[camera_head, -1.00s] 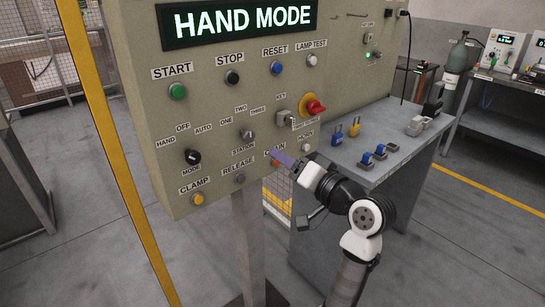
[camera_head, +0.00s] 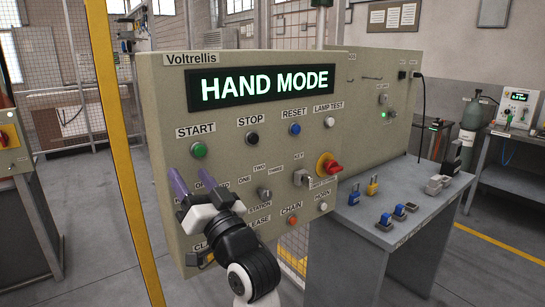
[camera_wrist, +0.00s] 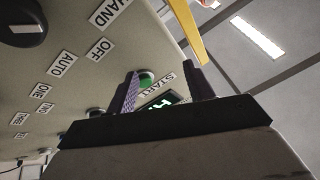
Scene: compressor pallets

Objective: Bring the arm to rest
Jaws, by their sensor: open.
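My gripper (camera_head: 190,187) is in front of the lower left of the beige control panel (camera_head: 165,120). Its two purple fingers are apart and nothing is between them. They point up and hide part of the mode labels below the green START button (camera_head: 198,150). In the wrist view my gripper (camera_wrist: 163,92) shows its fingers spread, with the START button (camera_wrist: 146,79) behind them. The panel's display (camera_head: 265,88) reads HAND MODE. Whether the fingers touch the panel cannot be told.
A yellow post (camera_head: 125,160) stands left of the panel. A grey bench (camera_head: 365,225) at the right holds blue and yellow padlocks (camera_head: 372,185). Panel knobs and the red emergency button (camera_head: 333,167) stick out close to my arm. Open floor lies at the left.

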